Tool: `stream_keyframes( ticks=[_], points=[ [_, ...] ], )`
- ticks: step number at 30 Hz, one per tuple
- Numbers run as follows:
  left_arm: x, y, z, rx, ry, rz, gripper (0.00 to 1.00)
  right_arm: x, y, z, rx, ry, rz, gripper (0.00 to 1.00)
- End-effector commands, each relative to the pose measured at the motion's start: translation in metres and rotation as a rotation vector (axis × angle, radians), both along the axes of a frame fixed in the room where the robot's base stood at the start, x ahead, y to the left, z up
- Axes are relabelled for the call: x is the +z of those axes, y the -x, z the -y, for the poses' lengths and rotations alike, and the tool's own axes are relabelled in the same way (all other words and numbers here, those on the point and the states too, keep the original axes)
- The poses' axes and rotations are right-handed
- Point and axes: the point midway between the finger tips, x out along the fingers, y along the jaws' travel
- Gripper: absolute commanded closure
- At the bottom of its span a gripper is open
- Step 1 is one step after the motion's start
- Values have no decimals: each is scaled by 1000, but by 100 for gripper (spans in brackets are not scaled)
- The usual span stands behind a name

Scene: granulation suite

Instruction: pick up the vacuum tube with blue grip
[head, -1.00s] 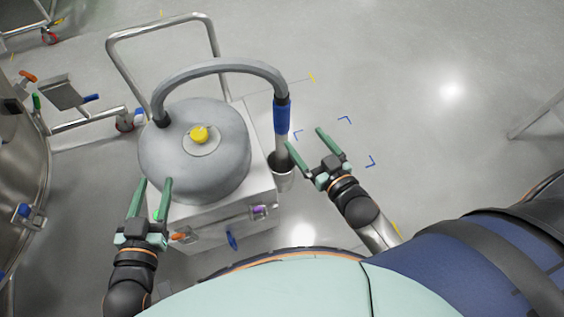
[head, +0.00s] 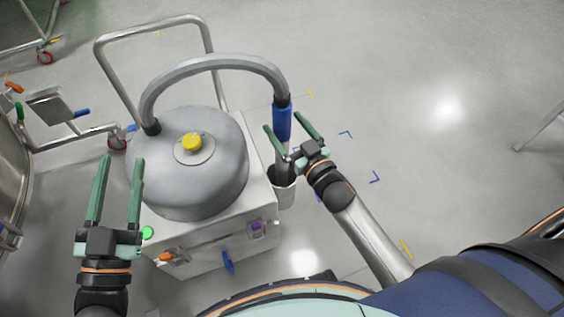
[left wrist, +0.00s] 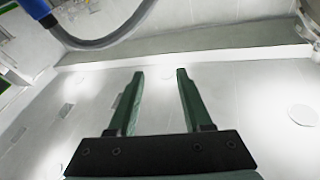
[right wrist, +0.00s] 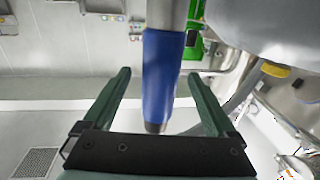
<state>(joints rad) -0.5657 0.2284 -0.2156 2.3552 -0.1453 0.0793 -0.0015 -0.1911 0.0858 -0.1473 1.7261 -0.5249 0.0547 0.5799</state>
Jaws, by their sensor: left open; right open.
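The vacuum tube stands in a holder cup (head: 284,192) on the right side of the vacuum unit, joined to a grey hose (head: 215,63). Its blue grip (head: 282,121) is a sleeve near the hose end. My right gripper (head: 286,135) is open beside the grip, its fingers pointing toward it. In the right wrist view the blue grip (right wrist: 161,75) appears upright between the open fingers, not clasped. My left gripper (head: 119,165) is open and empty at the left front of the unit. The left wrist view shows part of the blue grip (left wrist: 22,12) at upper left.
The vacuum unit has a grey dome (head: 220,170) with a yellow cap (head: 191,142) on a white box (head: 205,241). A metal push handle (head: 150,32) rises behind it. Steel equipment stands at the left.

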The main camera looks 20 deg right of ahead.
Motion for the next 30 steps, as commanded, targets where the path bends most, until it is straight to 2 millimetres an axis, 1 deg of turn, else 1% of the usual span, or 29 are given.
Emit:
stream_keyframes(
  ticks=[2,9,12,16,22,23,30],
  points=[
    [5,1,0,-3,-1,27,50,1,-6,-1,1,1,3,8],
    [45,15,4,-33,-1,205,50,2,-35,-7,1,1,3,8],
    [57,21,5,-43,-2,261,50,2,-45,-9,0,1,1,8],
    [65,25,6,-50,-2,295,50,3,-50,-10,1,0,1,8],
    [66,25,6,-50,-2,298,50,3,-50,-10,1,0,0,8],
    [66,25,6,-50,-1,298,50,3,-50,-10,1,0,0,9],
    [66,25,6,-50,-2,297,50,3,-50,-10,1,0,1,36]
  ],
)
